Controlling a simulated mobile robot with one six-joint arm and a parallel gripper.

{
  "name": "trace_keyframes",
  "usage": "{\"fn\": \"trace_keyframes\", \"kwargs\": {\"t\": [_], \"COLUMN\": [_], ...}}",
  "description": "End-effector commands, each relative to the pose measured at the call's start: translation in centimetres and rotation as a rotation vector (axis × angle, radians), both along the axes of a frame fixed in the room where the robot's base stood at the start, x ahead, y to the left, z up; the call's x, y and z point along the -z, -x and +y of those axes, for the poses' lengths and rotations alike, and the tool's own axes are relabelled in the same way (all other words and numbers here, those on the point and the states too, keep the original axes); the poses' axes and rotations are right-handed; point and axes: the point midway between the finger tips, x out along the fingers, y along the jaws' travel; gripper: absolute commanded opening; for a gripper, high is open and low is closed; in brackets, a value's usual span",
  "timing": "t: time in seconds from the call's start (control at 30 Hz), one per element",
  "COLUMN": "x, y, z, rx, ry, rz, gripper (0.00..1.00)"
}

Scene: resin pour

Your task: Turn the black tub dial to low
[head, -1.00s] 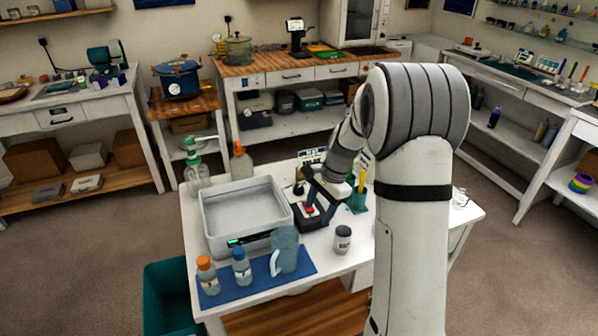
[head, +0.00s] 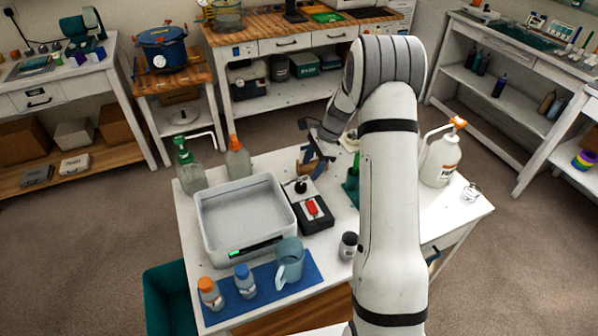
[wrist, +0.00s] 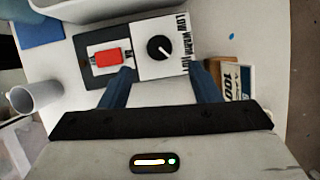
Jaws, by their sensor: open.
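The black dial (wrist: 160,48) sits on a white panel (wrist: 148,70) printed LOW, WARM and HOT along its right side. Its white pointer mark slants toward the lower right in the wrist view; the exact setting is hard to tell. Beside it is a red switch (wrist: 109,58) on the black control box (wrist: 90,72). In the head view the dial (head: 300,186) stands behind the red switch (head: 312,207). My gripper (wrist: 161,67) is open, its blue fingers apart on either side below the dial, not closed on it. In the head view my gripper (head: 314,163) is just behind the dial.
A grey tub (head: 245,215) stands left of the control box. A blue mat (head: 262,302) with bottles and a jug is in front. A grey cup (head: 348,246), a green holder (head: 351,188) and a white pump bottle (head: 440,160) are to the right. A small sign (wrist: 238,80) stands near the right finger.

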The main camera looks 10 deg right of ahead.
Motion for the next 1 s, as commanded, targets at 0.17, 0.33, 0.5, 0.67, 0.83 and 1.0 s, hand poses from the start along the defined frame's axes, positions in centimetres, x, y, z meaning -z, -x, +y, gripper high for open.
{"fn": "trace_keyframes", "kwargs": {"t": [0.17,0.33,0.5,0.67,0.83,1.0], "x": [2.0,4.6,6.3,7.0,7.0,7.0], "y": [0.2,0.4,0.4,0.4,0.4,0.4], "z": [0.9,2.0,2.7,3.0,3.0,3.0], "rx": [-0.001,-0.002,-0.003,-0.002,-0.003,-0.004], "ry": [-0.001,-0.001,0.0,0.0,0.0,0.0], "rz": [0.004,0.005,0.001,0.001,0.001,0.001], "gripper": [0.57,0.57,0.57,0.57,0.57,0.45]}}
